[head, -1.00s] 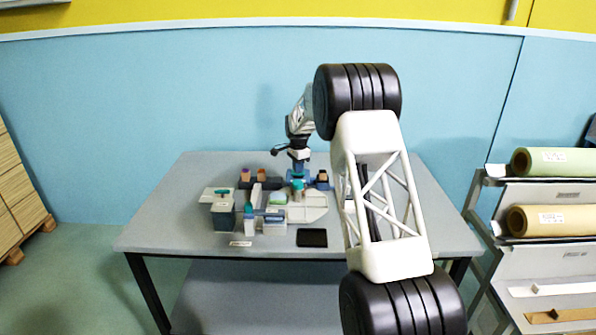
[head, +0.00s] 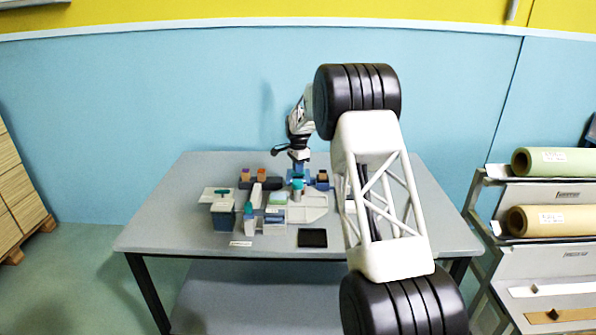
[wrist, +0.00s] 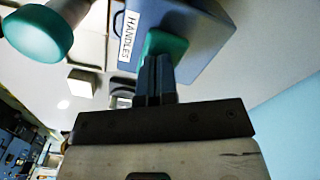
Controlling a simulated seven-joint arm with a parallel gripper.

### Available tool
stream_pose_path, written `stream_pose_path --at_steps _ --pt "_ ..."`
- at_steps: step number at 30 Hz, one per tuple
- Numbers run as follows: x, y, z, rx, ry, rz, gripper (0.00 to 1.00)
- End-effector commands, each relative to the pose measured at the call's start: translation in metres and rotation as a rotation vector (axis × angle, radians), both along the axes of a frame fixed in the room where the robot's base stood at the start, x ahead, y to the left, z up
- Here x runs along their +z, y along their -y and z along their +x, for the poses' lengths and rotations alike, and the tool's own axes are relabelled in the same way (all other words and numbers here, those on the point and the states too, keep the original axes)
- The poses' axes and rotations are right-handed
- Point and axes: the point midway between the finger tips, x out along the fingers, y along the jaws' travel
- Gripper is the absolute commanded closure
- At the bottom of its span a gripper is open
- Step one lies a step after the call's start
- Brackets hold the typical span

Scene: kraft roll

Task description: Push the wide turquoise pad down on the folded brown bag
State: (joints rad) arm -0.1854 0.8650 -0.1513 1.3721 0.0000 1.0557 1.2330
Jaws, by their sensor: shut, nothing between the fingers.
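A wide round turquoise pad (wrist: 38,38) on a pale stem is at the upper left of the wrist view, apart from my gripper. I cannot tell for sure which turquoise top in the head view is the same pad. My gripper (wrist: 155,65) is shut and empty, its fingers side by side. A smaller turquoise piece (wrist: 165,42) shows just beyond the fingertips, by a blue-grey box labelled HANDLES (wrist: 195,30); I cannot tell whether they touch. I cannot make out the folded brown bag in either view.
A white lattice link hides the table's right side. The front right looks clear.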

Motion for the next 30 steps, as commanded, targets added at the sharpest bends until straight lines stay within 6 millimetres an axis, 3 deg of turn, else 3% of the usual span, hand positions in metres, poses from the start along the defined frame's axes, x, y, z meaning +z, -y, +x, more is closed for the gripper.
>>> stream_pose_path --at_steps 30 --pt "0.057 0.0 0.0 0.0 0.001 0.0 1.0"
